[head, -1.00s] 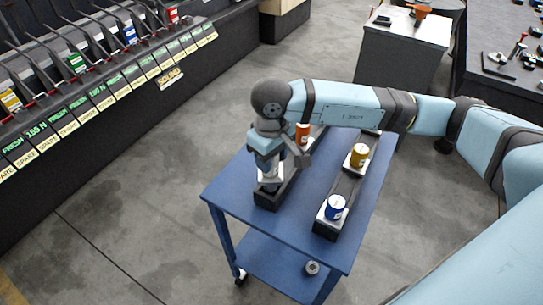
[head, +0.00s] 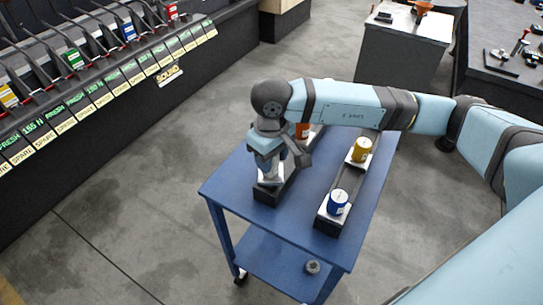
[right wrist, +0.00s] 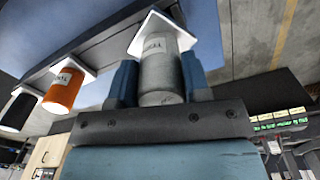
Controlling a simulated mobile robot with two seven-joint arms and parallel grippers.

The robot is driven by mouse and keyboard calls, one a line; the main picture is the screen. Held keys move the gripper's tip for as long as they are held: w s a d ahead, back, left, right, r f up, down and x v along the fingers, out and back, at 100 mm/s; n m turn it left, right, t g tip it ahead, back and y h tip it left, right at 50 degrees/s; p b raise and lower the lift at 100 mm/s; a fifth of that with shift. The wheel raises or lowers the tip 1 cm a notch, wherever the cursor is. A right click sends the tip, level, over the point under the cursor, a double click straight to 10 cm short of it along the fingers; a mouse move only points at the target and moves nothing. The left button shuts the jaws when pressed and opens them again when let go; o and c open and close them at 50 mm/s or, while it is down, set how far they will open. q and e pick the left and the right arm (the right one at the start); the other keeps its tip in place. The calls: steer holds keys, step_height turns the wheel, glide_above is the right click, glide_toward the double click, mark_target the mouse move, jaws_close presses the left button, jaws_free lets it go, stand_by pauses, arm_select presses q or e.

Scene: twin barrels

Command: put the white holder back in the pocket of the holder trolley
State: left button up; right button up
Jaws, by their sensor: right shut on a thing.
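My right gripper (head: 270,170) points down over the near end of the left black rack on the blue holder trolley (head: 290,222). It is shut on the white holder (right wrist: 158,75), a pale grey-white cylinder with a label and a square white flange, which fills the space between the fingers in the right wrist view (right wrist: 158,85). In the head view the holder's pale flange (head: 271,182) shows just above the rack end. I cannot tell whether it is seated in the pocket or just above it. My left gripper is not in view.
An orange holder (head: 302,131) stands farther along the same rack. A blue holder (head: 338,201) and a yellow holder (head: 361,149) stand in the right rack. A black holder (right wrist: 18,110) shows in the wrist view. A long dark bench (head: 110,110) runs at left; floor between is clear.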

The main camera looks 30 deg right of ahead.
steer(key=shift+f+b, duration=1.35)
steer(key=shift+b, duration=0.2)
steer(key=o, duration=1.2)
step_height(320, 180, up, 14)
steer(key=shift+f, duration=0.1)
